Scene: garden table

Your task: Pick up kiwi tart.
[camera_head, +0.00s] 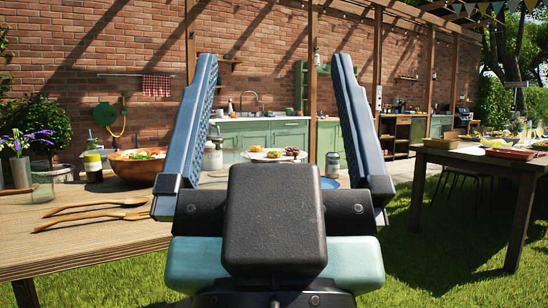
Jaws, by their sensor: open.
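A white plate (262,159) with several small tart-like pieces (257,149) shows between the fingers of my gripper, beyond it. The pieces look yellowish and brown, and they are too small to tell which one is the kiwi tart. My gripper (271,65) fills the middle foreground. Its two blue fingers are spread wide apart, with nothing held between them. The gripper body hides the table below the plate and part of the plate's surroundings.
A wooden table (120,238) on the left holds wooden spoons (97,214), a salad bowl (135,171), a glass (42,187) and a flower vase (20,172). A jar (333,165) and a blue plate (330,183) show near the right finger. Another laid table (475,160) stands right, across grass.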

